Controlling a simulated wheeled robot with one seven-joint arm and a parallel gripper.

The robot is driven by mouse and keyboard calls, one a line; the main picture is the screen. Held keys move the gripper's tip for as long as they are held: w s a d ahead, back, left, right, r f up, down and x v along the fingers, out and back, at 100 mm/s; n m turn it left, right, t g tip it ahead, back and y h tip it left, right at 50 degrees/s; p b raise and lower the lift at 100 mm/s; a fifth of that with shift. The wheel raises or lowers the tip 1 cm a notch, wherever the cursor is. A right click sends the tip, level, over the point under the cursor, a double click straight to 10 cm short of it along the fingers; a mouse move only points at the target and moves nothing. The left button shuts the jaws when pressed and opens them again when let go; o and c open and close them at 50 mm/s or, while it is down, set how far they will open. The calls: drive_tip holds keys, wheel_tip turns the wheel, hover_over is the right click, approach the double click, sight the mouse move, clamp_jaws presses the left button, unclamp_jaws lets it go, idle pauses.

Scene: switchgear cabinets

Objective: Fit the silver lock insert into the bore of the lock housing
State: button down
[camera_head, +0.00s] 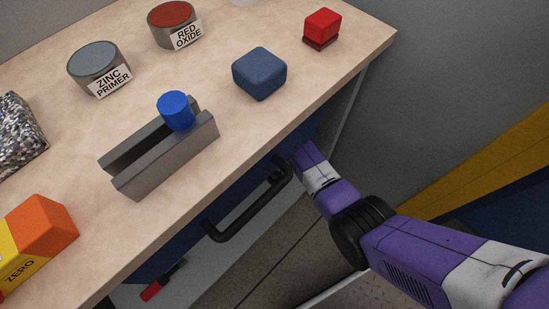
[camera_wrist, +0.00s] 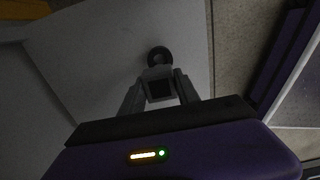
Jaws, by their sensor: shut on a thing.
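In the wrist view my gripper (camera_wrist: 160,86) is shut on a small grey block-like piece with a dark square face, which I take to be the silver lock insert (camera_wrist: 158,73). Just beyond it, a dark round ring with a darker centre, apparently the lock housing (camera_wrist: 158,54), sits on a pale grey panel (camera_wrist: 95,75). The insert's far end overlaps the lower part of the ring in the picture. I cannot tell whether they touch or whether any of it is in the bore. In the head view the gripper, insert and housing are hidden below the bench edge.
The wooden bench top (camera_head: 225,130) holds a grey channel block with a blue cylinder (camera_head: 176,108), a blue block (camera_head: 259,75), a red button-like block (camera_head: 322,25) and two labelled tins. A black handle (camera_head: 245,215) projects from the front below the edge, left of my arm.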

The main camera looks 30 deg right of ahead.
drive_tip(key=shift+f+b, duration=2)
drive_tip(key=shift+f, duration=0.85)
drive_tip(key=shift+f+b, duration=1)
drive_tip(key=shift+f, duration=1)
drive_tip(key=c, duration=0.8)
unclamp_jaws()
drive_tip(key=shift+r, duration=0.1)
wheel_tip(320, 180, up, 8)
drive_tip(key=p, duration=0.4)
drive_tip(key=shift+f, duration=0.2)
